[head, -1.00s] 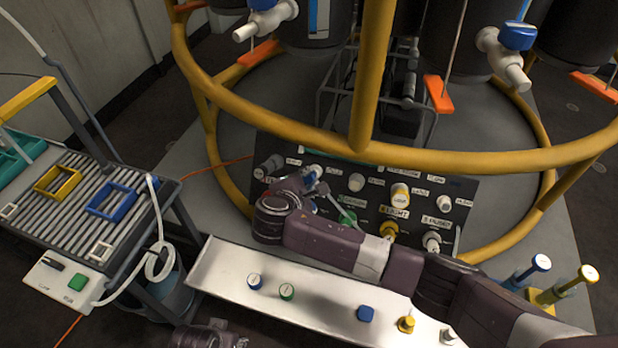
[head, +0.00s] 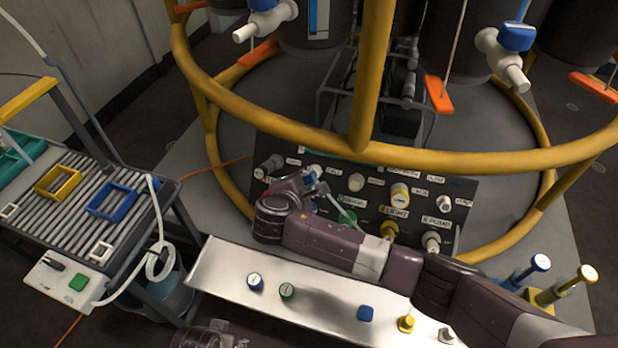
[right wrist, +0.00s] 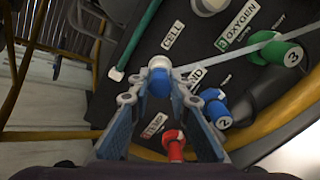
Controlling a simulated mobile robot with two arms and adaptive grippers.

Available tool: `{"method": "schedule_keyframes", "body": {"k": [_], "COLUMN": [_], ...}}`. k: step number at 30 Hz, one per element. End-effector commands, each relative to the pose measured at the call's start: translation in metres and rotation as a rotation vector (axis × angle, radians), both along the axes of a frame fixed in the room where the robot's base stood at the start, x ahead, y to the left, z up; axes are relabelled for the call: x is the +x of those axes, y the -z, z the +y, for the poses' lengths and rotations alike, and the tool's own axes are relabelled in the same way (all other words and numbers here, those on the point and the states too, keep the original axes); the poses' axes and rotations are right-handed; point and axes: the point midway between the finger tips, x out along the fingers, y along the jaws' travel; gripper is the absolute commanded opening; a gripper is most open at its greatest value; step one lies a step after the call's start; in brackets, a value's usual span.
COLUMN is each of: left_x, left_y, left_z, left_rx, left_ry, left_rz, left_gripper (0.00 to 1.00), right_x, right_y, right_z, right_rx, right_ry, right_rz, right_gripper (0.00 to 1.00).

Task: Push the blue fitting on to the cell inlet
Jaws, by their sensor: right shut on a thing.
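My right gripper (head: 312,182) is at the upper left of the dark panel, near the CELL label; it also shows in the right wrist view (right wrist: 158,98). Its fingers are shut on the blue fitting (right wrist: 160,82). A pale round end (right wrist: 158,63) shows just beyond the blue part, in line with it, below the CELL label (right wrist: 172,30). I cannot tell whether this is the cell inlet or part of the fitting, nor whether the fitting is seated. My left gripper (head: 210,336) is partly in view at the bottom edge; its fingers are not clear.
A blue fitting marked 2 (right wrist: 215,108), a green one marked 3 (right wrist: 290,53) and a red one (right wrist: 173,145) sit close by on the panel. A yellow rail (head: 290,130) curves above it. A pale tray (head: 222,270) with several small caps lies in front.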

Motion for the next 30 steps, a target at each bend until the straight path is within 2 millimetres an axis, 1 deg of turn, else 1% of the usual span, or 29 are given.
{"method": "schedule_keyframes", "body": {"k": [1, 6, 14, 17, 20, 30], "left_x": [0.000, -0.001, 0.000, 0.001, 0.000, -0.001], "left_y": [0.000, 0.000, 0.000, 0.000, 0.000, 0.000], "left_z": [0.000, 0.000, 0.000, 0.000, 0.000, 0.000], "left_rx": [0.000, 0.000, -0.001, -0.001, 0.000, 0.001], "left_ry": [0.000, 0.000, -0.001, -0.002, -0.001, 0.000], "left_rz": [0.001, 0.002, 0.003, 0.002, 0.003, 0.003], "left_gripper": [0.40, 0.40, 0.40, 0.40, 0.40, 0.40], "right_x": [0.000, 0.000, 0.000, -0.004, -0.014, -0.072], "right_y": [0.000, 0.000, 0.000, -0.002, -0.009, -0.046], "right_z": [0.000, 0.000, 0.000, 0.002, 0.006, 0.025], "right_rx": [0.000, 0.000, 0.000, 0.001, 0.003, 0.004], "right_ry": [0.000, 0.000, 0.000, -0.002, -0.003, -0.002], "right_rz": [0.000, 0.000, 0.000, 0.000, -0.001, 0.000], "right_gripper": [0.20, 0.38, 0.38, 0.38, 0.38, 0.38]}}
